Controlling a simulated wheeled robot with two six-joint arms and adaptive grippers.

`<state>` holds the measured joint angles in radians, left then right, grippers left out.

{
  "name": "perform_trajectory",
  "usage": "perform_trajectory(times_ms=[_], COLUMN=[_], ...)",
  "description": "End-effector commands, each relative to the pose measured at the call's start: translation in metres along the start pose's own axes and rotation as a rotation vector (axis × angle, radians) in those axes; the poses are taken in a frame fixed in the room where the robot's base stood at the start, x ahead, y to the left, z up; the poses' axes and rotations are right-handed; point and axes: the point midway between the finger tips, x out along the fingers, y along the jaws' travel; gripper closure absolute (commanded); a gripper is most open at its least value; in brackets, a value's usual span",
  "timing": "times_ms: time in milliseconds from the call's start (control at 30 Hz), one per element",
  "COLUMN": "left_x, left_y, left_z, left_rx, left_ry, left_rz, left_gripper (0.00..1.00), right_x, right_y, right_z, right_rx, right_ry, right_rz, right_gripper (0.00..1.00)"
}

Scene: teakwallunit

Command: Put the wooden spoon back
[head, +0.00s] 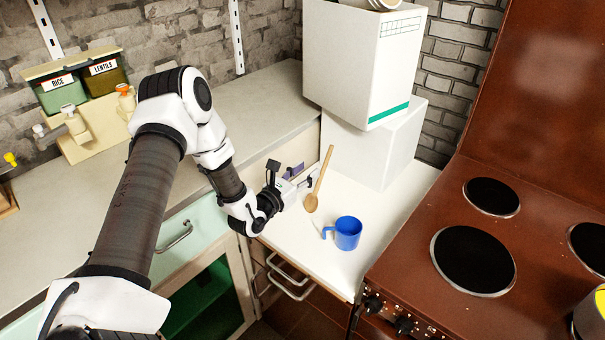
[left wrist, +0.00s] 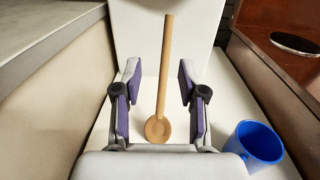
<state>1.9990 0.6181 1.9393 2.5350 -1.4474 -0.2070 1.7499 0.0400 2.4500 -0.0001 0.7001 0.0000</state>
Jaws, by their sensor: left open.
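The wooden spoon (head: 322,177) is on the white counter with its bowl low and its handle rising in front of the white box. I cannot tell if the handle touches the box. My left gripper (head: 304,178) is open beside the spoon in the head view. In the left wrist view the spoon (left wrist: 165,80) shows between the two open purple-padded fingers of the left gripper (left wrist: 158,78), with gaps on both sides and its bowl nearest the palm. My right gripper is in neither view.
A blue mug (head: 348,233) stands right of the spoon. White boxes (head: 365,150) are stacked behind it. The brown stove (head: 440,215) is at right. A grey worktop (head: 260,105) with a rice and lentils rack (head: 90,133) is at left.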

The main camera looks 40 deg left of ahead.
Motion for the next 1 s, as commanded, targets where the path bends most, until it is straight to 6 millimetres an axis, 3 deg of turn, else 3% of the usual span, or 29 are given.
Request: perform_trajectory(times_ms=[167, 500, 667, 733, 767, 867, 967, 1000], left_x=[-0.013, -0.098, -0.117, -0.12, -0.12, -0.129, -0.177, -0.211], left_y=[0.002, 0.002, 0.0, -0.01, -0.02, -0.083, -0.173, -0.204], left_z=[0.002, 0.004, 0.004, 0.002, -0.001, -0.017, -0.05, -0.067], left_rx=[-0.002, -0.007, -0.002, -0.001, 0.0, 0.015, 0.078, 0.129], left_ry=[0.002, 0.001, 0.001, 0.011, 0.023, 0.105, 0.268, 0.351], left_rz=[0.003, 0.006, 0.0, -0.041, -0.081, -0.34, -0.768, -0.965], left_gripper=[0.59, 0.59, 0.59, 0.59, 0.59, 0.59, 0.59, 0.59], right_x=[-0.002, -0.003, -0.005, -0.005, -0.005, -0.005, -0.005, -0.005], right_y=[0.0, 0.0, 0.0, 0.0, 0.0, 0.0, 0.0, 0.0], right_z=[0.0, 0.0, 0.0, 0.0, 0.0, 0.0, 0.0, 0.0], right_rx=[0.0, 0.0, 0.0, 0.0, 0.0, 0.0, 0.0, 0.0], right_ry=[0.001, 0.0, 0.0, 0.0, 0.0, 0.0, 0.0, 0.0], right_rz=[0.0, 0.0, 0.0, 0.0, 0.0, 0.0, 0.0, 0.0], right_gripper=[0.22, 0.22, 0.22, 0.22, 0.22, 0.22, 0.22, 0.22])
